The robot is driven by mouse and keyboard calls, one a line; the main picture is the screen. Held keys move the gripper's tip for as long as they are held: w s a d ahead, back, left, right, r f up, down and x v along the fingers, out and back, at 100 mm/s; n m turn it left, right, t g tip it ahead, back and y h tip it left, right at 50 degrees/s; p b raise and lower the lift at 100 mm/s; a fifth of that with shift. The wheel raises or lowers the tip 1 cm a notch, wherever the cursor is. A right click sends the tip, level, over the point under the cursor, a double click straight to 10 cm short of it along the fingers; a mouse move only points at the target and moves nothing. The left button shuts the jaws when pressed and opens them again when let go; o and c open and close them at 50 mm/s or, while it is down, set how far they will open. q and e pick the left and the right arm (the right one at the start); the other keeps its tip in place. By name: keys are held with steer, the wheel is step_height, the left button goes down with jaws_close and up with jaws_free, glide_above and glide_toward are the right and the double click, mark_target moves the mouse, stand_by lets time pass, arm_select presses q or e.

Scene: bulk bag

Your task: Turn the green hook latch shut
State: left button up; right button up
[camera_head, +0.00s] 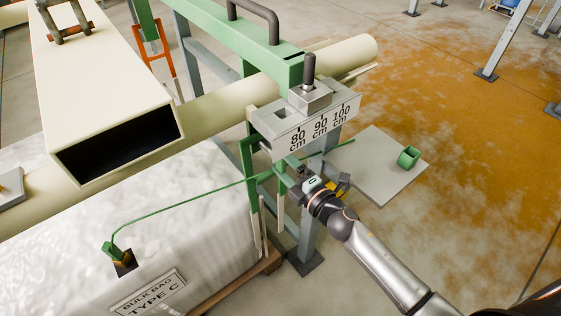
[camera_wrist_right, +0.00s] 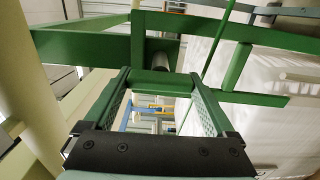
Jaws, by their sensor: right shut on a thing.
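My right gripper (camera_head: 286,170) reaches in from the lower right to the green frame below the marked block. Its fingers are shut on a small green part, which I take to be the hook latch (camera_wrist_right: 152,82); it lies between the fingertips in the right wrist view. In the head view the gripper and frame overlap in the same green, so the hook's shape and angle cannot be told. Behind the fingertips, a green bar (camera_wrist_right: 85,46) crosses the wrist view. My left gripper is not in view.
A grey block (camera_head: 335,112) marked 80, 90 and 100 cm sits just above my gripper. A green cable (camera_head: 190,203) runs to a clamp on the white bulk bag (camera_head: 60,230).

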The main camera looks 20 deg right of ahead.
stand_by(0.3)
steer(key=o, duration=1.1)
steer(key=shift+c, duration=0.2)
steer(key=b+v, duration=0.2)
steer(key=v, duration=1)
steer(key=shift+s, duration=0.25)
steer(key=s+a+f+m+g+h+p, duration=0.1)
steer(key=s+f+m+g+h+p, duration=0.1)
steer(key=s+f+m, duration=0.4)
steer(key=s+a+f+m+g+h+p, duration=0.1)
steer(key=s+f+m+g, duration=0.4)
steer(key=f+m, duration=0.5)
steer(key=s+m+p, duration=0.1)
steer(key=m, duration=0.2)
steer(key=shift+s+a+f+m+g+h, duration=0.25)
steer(key=shift+a+f+m+g+h, duration=0.05)
steer(key=shift+a+m+h, duration=0.1)
